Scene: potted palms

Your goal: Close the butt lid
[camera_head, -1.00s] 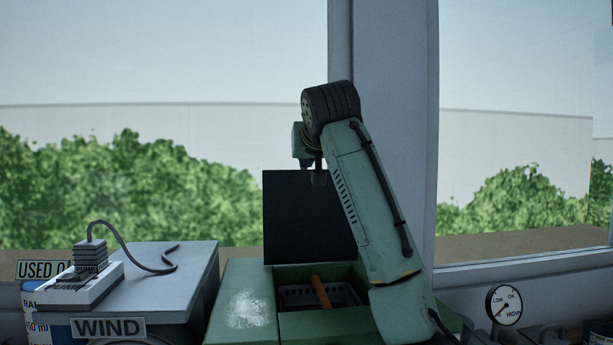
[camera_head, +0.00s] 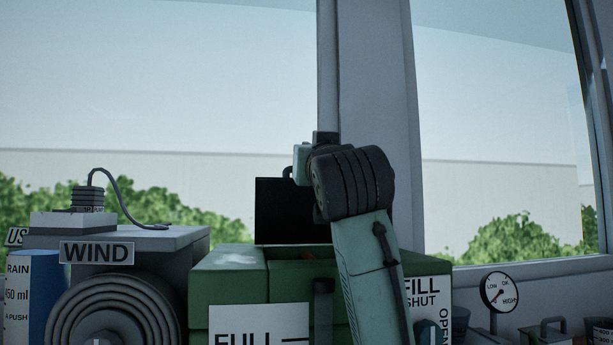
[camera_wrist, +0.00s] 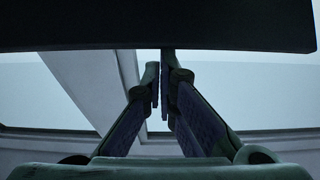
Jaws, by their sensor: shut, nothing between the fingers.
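The green butt (camera_head: 228,282) stands in the middle of the head view. Its dark lid (camera_head: 283,212) stands open, upright at the back of the box. My arm reaches up in front of the butt's right part, and its wrist is bent over beside the lid's upper right. My gripper (camera_wrist: 160,84) shows in the wrist view with its fingers together and nothing between them. A dark flat panel, which looks like the lid (camera_wrist: 150,25), crosses the top of that view above the fingertips. Whether they touch it, I cannot tell.
A grey box with a WIND label (camera_head: 96,252) and a pump with a cord (camera_head: 87,198) stand left of the butt. A coiled hose (camera_head: 112,315) is below. A round gauge (camera_head: 499,292) stands at the right. A window post (camera_head: 372,100) rises behind my arm.

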